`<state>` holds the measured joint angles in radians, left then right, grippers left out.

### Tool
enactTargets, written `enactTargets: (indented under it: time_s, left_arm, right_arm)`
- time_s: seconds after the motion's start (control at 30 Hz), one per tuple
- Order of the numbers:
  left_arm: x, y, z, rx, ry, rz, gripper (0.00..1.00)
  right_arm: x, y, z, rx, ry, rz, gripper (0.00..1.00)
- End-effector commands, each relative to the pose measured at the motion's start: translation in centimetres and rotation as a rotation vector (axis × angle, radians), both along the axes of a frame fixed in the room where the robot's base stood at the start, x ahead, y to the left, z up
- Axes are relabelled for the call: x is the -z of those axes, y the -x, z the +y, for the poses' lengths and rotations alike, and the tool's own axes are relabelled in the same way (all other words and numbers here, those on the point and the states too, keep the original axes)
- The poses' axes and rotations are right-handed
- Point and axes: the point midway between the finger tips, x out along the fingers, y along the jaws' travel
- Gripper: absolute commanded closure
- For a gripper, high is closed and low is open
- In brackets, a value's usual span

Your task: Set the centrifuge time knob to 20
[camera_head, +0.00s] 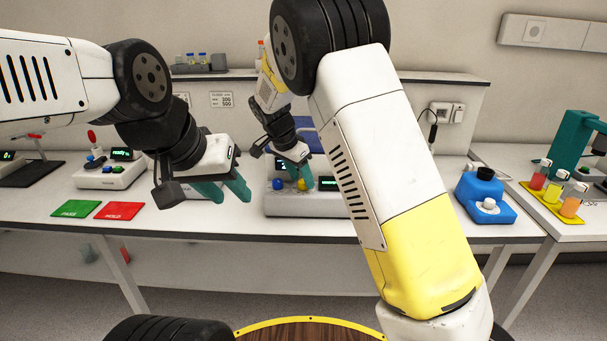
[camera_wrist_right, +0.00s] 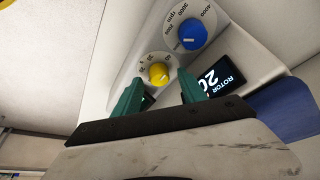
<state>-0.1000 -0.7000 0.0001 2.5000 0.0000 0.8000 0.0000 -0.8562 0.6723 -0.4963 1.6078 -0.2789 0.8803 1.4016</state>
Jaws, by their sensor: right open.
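The centrifuge (camera_head: 315,208) is a pale box on the bench in the middle of the head view. Its small yellow knob (camera_wrist_right: 158,74) has a dial around it in the right wrist view and also shows in the head view (camera_head: 302,185). The setting its white mark points to is too small to read. My right gripper (camera_wrist_right: 158,92) is open, with its green fingers on either side of the yellow knob, close to it; contact cannot be told. My left gripper (camera_head: 224,191) is open and empty, left of the centrifuge above the bench.
A larger blue knob (camera_wrist_right: 190,32), marked rpm, sits beside the yellow one. A display (camera_wrist_right: 217,78) reads ROTOR and 20, partly covered. Green (camera_head: 76,208) and red (camera_head: 119,211) pads lie left. A blue device (camera_head: 487,192) and a yellow rack (camera_head: 546,204) stand right.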

Motion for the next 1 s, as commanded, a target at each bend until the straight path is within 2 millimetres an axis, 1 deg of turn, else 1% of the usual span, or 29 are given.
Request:
enactTargets:
  time_s: [0.13,0.37,0.47,0.5,0.57,0.6,0.63,0.87,1.0]
  left_arm:
    - [0.00,0.00,0.00,0.000,0.000,0.000,0.64]
    - [0.00,0.00,0.00,0.000,0.000,0.000,0.64]
    - [0.00,0.00,0.00,0.000,0.000,0.000,0.64]
    - [0.00,0.00,0.00,0.000,0.000,0.000,0.64]
    - [0.00,0.00,0.00,0.000,0.000,0.000,0.64]
    - [0.00,0.00,0.00,0.000,0.000,0.000,0.64]
    - [0.00,0.00,0.00,0.000,0.000,0.000,0.64]
    - [0.00,0.00,0.00,0.000,0.000,0.000,0.64]
    - [0.00,0.00,0.00,0.000,0.000,0.000,0.64]
  right_arm:
    - [0.78,-0.19,-0.26,0.000,0.000,0.001,0.51]
    - [0.84,-0.21,-0.27,0.000,-0.001,0.001,0.51]
    - [0.83,-0.21,-0.26,0.000,-0.001,0.001,0.68]
    - [0.82,-0.21,-0.25,0.000,-0.001,0.001,0.76]
    - [0.82,-0.21,-0.25,0.000,-0.001,0.001,0.88]
    - [0.82,-0.21,-0.25,0.000,-0.001,0.001,0.96]
    - [0.81,-0.21,-0.25,0.000,-0.001,0.001,1.00]
    - [0.79,-0.20,-0.26,-0.009,-0.001,0.000,1.00]
    - [0.76,-0.20,-0.28,-0.043,-0.002,0.000,1.00]
